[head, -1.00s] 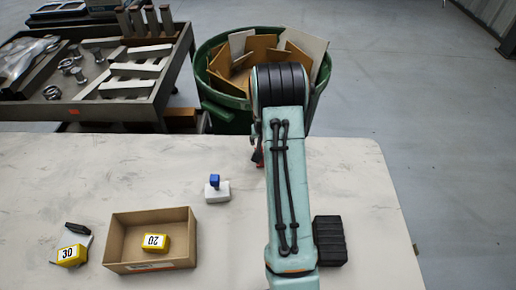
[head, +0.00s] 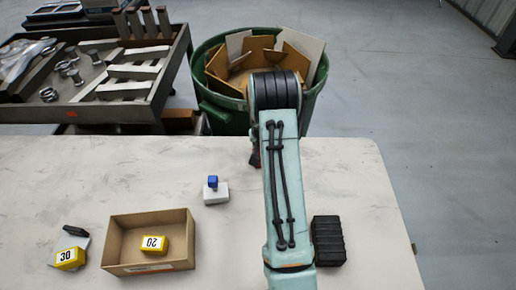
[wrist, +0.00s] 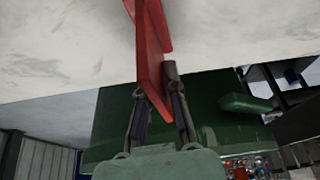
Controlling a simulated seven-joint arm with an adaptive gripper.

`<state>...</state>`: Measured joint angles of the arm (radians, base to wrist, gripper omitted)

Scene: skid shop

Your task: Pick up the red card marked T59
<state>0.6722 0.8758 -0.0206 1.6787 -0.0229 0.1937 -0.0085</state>
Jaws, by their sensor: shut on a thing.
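In the wrist view a red piece (wrist: 150,60), which I take for the card, stands edge-on between my gripper's fingers (wrist: 158,92). My gripper is shut on its lower part in that picture. A wider red part shows at the top edge of the picture. No T59 marking is readable from this side. In the head view my arm hides most of the gripper, and only a dark part of it (head: 255,157) shows beside the arm near the far table edge. The red card cannot be made out there.
The pale table (head: 70,180) holds a cardboard box (head: 118,262) with a yellow 20 block (head: 154,245), a yellow 30 block (head: 70,259), a white block with blue top (head: 215,196) and a black block (head: 328,242). A green bin (head: 222,116) and a cart (head: 110,115) stand beyond.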

